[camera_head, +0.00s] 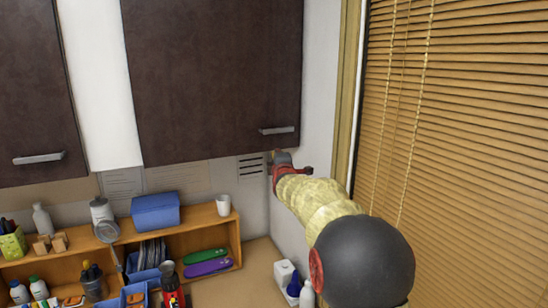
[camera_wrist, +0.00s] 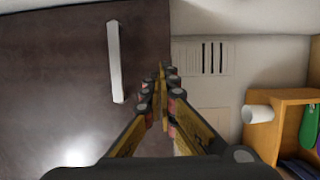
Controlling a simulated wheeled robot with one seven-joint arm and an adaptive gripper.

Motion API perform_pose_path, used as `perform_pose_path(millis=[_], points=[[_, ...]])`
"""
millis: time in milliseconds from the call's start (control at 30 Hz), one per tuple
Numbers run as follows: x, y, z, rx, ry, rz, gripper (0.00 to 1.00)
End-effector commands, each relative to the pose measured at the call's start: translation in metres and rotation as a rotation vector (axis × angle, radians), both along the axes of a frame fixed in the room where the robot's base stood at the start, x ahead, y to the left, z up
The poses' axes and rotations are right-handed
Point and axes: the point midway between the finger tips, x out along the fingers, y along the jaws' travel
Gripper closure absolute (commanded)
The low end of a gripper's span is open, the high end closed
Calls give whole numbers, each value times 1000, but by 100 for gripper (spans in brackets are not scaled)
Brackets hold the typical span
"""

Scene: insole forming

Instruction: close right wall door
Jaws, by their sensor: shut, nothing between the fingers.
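The right wall door (camera_head: 215,75) is a dark brown cabinet panel on the wall, with a light metal handle (camera_head: 277,129) near its lower right corner. In the head view it looks flat against the cabinet; I cannot tell whether a small gap is left. My gripper (camera_head: 276,163) is just below the door's lower right corner, partly hidden by my own arm. In the wrist view the door fills the left side with its handle (camera_wrist: 115,62). My gripper (camera_wrist: 161,80) is shut and empty, its fingertips beside the door's lower edge. I cannot tell whether they touch it.
A second dark door (camera_head: 38,90) hangs at the left. Below, a wooden shelf (camera_head: 222,228) holds a blue box (camera_head: 155,210), a white cup (camera_head: 223,205) and bottles. A window with wooden blinds (camera_head: 460,130) is on the right.

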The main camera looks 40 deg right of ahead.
Motion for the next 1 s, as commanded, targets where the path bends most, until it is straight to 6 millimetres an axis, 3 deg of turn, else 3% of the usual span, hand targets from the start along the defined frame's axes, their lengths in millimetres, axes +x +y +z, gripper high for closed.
perform_pose_path(millis=[500,1000], points=[[-76,17,-3,1,3,-1,100],[-87,20,-4,26,-9,0,100]])
